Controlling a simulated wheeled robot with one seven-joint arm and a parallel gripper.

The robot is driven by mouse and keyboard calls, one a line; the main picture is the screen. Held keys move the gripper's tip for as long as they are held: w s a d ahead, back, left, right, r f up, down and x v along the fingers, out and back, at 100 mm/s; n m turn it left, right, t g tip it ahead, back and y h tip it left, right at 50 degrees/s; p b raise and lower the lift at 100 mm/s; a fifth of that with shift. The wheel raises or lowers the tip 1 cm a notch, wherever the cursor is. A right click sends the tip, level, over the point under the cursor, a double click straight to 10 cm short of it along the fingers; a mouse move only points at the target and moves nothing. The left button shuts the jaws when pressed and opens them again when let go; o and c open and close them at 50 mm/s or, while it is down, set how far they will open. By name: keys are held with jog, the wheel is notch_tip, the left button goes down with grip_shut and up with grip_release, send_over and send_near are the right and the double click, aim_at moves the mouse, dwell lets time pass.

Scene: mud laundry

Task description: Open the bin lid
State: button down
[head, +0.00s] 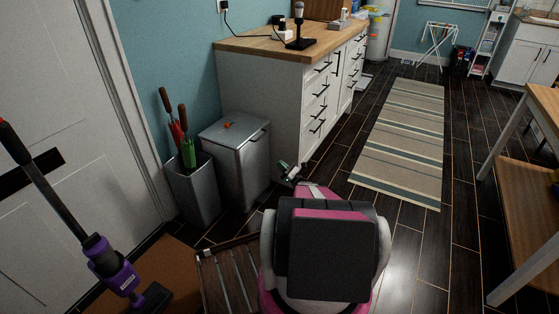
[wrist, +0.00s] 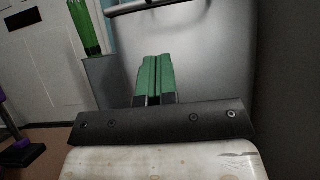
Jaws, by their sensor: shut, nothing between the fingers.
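The bin (head: 245,170) is a grey metal box standing between the umbrella holder and the white cabinet. Its lid (head: 222,134) looks closed, with a small orange-red thing on top. A bar handle runs along the front of the lid, and the wrist view shows the bar (wrist: 148,5) at the top edge. My gripper (head: 283,166) is just right of the bin in the head view. In the wrist view my gripper (wrist: 155,62) has its green fingers together and empty, pointing at the bin's front face (wrist: 205,55) below the bar. I cannot tell whether they touch the face.
A grey umbrella holder (head: 193,190) stands close left of the bin. A white drawer cabinet (head: 265,85) is behind and right. A slatted wooden rack (head: 227,278) and a purple vacuum (head: 112,268) are at lower left. The striped rug (head: 405,140) lies clear at right.

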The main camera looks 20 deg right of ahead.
jog(key=s+d+r+x, duration=0.1)
jog(key=r+x, duration=0.1)
jog(key=x, duration=0.9)
jog(key=shift+a+r, duration=0.2)
jog(key=shift+r, duration=0.2)
jog(key=shift+w+r, duration=0.1)
notch_tip(320, 180, up, 9)
jog(key=g+h, duration=0.2)
jog(key=shift+w+a+g, duration=0.2)
jog(key=shift+w+g, duration=0.1)
dwell(0.6)
dwell(1.1)
